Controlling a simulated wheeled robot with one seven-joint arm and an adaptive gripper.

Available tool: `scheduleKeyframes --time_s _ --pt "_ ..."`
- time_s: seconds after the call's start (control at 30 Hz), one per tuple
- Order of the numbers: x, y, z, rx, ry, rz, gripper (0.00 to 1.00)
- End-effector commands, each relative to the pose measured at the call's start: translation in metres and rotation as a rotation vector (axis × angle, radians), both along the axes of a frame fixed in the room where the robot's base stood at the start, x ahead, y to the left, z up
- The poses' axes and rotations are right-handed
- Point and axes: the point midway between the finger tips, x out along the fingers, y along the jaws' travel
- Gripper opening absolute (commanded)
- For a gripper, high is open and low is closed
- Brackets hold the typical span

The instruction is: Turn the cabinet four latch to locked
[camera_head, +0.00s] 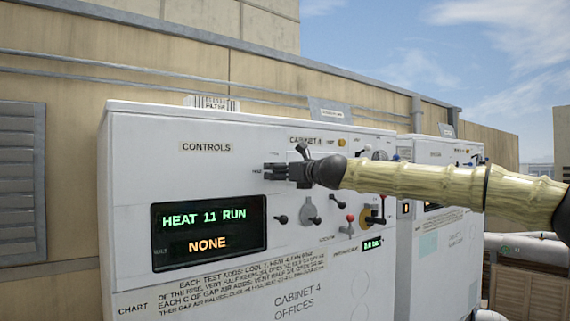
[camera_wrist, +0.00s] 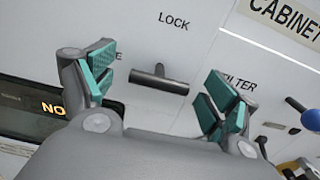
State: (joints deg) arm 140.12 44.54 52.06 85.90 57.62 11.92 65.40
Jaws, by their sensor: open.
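Cabinet 4 (camera_head: 290,304) is a white cabinet facing me, with its controls on the front. In the wrist view a dark T-shaped latch handle (camera_wrist: 148,77) sits between my fingers, below the word LOCK. Its bar lies roughly parallel to the lettering, one end toward a partly hidden label ending in E. My gripper (camera_wrist: 163,78) is open, with teal pads on either side of the handle, and no pad visibly touches it. In the head view my gripper (camera_head: 276,172) is at the upper panel and hides the latch.
A display (camera_head: 209,232) reads HEAT 11 RUN and NONE. Several small levers and knobs, including a red-tipped lever (camera_head: 350,221) and a yellow-backed switch (camera_head: 368,216), sit close below and right of my gripper. A second cabinet (camera_head: 432,262) stands at right.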

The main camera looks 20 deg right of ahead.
Motion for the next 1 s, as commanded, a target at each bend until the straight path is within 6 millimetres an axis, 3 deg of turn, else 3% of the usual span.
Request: scheduleKeyframes --time_s 0.3,0.5,0.6,1.0 --pt "0.0018 0.0011 -0.0004 0.000 0.000 0.000 0.87" --pt "0.0017 0.0008 -0.0003 0.000 0.000 0.000 0.50" --pt "0.0017 0.0009 -0.0001 0.000 0.000 0.000 0.37" --pt "0.0013 0.0011 0.0019 -0.044 -0.017 0.000 0.37"
